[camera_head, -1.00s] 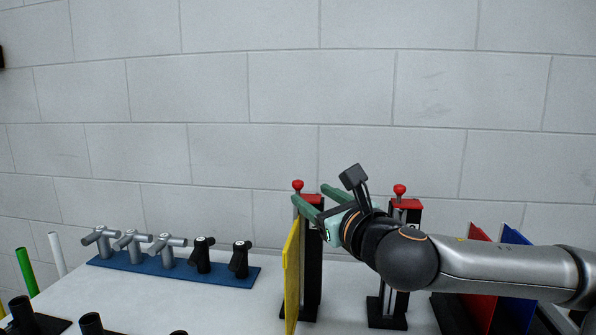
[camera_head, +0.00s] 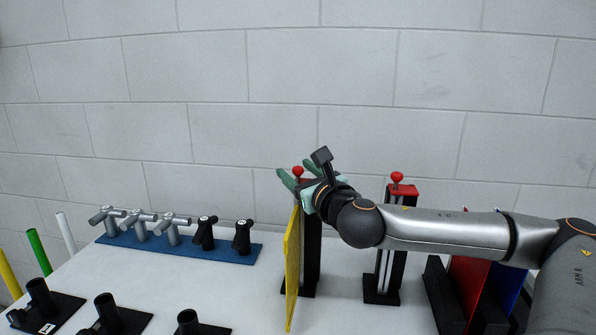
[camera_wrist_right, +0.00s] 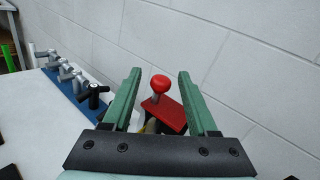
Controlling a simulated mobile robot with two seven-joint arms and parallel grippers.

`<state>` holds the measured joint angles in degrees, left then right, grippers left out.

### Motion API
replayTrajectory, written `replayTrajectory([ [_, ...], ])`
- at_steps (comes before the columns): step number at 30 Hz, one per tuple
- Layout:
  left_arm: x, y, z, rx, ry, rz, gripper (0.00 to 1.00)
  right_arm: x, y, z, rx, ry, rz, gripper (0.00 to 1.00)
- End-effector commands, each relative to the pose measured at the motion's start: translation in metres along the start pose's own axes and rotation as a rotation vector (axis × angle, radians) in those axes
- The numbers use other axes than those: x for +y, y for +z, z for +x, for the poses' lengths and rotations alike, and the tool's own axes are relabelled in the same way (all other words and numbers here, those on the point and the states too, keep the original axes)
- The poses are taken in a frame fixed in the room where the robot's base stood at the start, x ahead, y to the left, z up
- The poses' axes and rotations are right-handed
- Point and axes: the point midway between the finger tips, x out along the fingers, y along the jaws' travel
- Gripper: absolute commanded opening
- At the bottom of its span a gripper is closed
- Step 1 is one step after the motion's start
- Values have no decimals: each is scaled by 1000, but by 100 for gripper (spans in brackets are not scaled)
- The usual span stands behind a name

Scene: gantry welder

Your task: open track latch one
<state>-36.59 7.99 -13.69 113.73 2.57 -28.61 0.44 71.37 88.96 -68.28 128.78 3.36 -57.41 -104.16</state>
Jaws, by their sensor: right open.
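Two black track posts stand on the table, each with a red top and a red ball knob. The left post (camera_head: 310,262) has its red knob (camera_head: 298,172) in view behind my right gripper. The right post (camera_head: 385,270) has its own red knob (camera_head: 396,178) and is free of the gripper. My right gripper (camera_head: 296,176) is open, with its green fingers at the height of the left knob. In the right wrist view, the knob (camera_wrist_right: 159,84) on its red plate (camera_wrist_right: 165,112) shows between the open fingers, apart from both. Which post is latch one is not marked. My left gripper is not in view.
A yellow panel (camera_head: 292,265) stands upright beside the left post. Red (camera_head: 466,280) and blue (camera_head: 507,285) panels stand at the right. A blue strip (camera_head: 180,249) carries several pipe fittings at the left. A block wall (camera_head: 300,60) closes the back.

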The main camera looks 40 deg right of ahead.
Motion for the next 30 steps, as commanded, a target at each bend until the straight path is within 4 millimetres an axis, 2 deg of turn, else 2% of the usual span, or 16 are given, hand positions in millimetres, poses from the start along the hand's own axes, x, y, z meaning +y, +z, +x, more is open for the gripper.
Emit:
replayTrajectory([
  [4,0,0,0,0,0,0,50,0,0,0,0,0,0,57],
  [19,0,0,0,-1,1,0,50,0,0,0,0,-1,0,0],
  [30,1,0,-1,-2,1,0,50,0,0,0,1,-5,0,0],
])
